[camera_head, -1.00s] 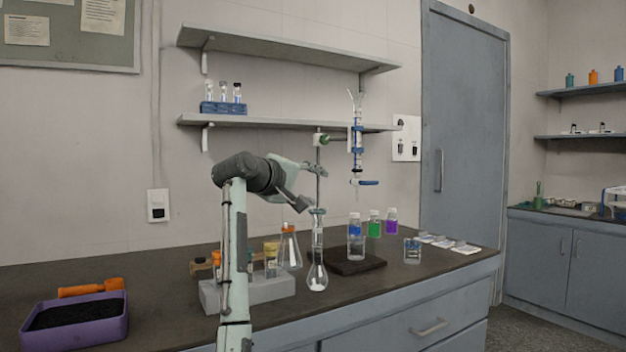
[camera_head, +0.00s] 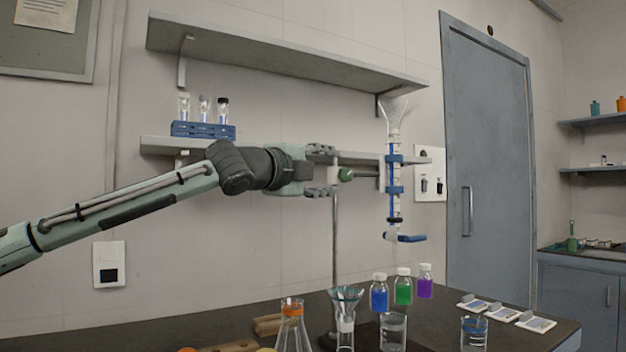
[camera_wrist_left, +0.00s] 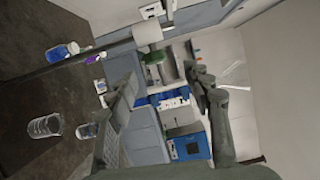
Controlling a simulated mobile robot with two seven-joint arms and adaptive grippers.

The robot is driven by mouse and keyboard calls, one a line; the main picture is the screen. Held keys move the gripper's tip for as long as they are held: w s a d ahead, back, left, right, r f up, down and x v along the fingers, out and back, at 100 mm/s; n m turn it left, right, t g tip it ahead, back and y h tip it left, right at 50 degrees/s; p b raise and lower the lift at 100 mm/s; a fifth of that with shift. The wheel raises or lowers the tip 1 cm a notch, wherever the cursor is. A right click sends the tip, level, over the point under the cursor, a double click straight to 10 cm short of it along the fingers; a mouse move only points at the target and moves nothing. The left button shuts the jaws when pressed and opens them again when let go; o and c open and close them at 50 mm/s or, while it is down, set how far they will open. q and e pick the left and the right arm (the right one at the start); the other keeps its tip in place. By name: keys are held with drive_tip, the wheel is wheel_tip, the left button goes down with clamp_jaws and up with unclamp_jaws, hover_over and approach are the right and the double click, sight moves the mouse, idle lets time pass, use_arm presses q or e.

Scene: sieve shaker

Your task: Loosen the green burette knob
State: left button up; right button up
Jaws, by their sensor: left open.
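The green knob (camera_head: 346,174) sits on the clamp of the burette stand, beside the rod (camera_head: 334,245). It also shows in the left wrist view (camera_wrist_left: 154,57), next to a white clamp block (camera_wrist_left: 147,33). The burette (camera_head: 393,180) hangs upright to the right, with a funnel top and a blue stopcock. My left gripper (camera_head: 324,172) is open and level with the knob, its fingers pointing right toward the rod and clamp. In the left wrist view the knob appears beyond the gap between the fingers (camera_wrist_left: 165,82). I cannot tell whether they touch it. My right gripper is out of view.
Two shelves are on the wall, the lower (camera_head: 270,152) close behind my gripper with a blue vial rack (camera_head: 203,130). Below on the dark bench are a flask (camera_head: 293,328), a funnel (camera_head: 346,298), capped bottles (camera_head: 403,290) and beakers (camera_head: 474,333).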

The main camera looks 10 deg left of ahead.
sight(341, 174)
use_arm(q)
drive_tip(key=shift+w+a+f, duration=0.25)
drive_tip(key=shift+w+a, duration=0.05)
drive_tip(key=shift+w, duration=0.1)
drive_tip(key=shift+w+d+m, duration=0.1)
drive_tip(key=shift+w+m, duration=0.15)
drive_tip(key=shift+m, duration=0.05)
drive_tip(key=p+x, duration=0.1)
drive_tip(key=x, duration=0.5)
drive_tip(key=shift+s+d, duration=0.1)
drive_tip(key=shift+d, duration=0.1)
drive_tip(key=shift+w+d+p, duration=0.2)
drive_tip(key=shift+w+p, duration=0.1)
drive_tip(key=shift+w, duration=0.1)
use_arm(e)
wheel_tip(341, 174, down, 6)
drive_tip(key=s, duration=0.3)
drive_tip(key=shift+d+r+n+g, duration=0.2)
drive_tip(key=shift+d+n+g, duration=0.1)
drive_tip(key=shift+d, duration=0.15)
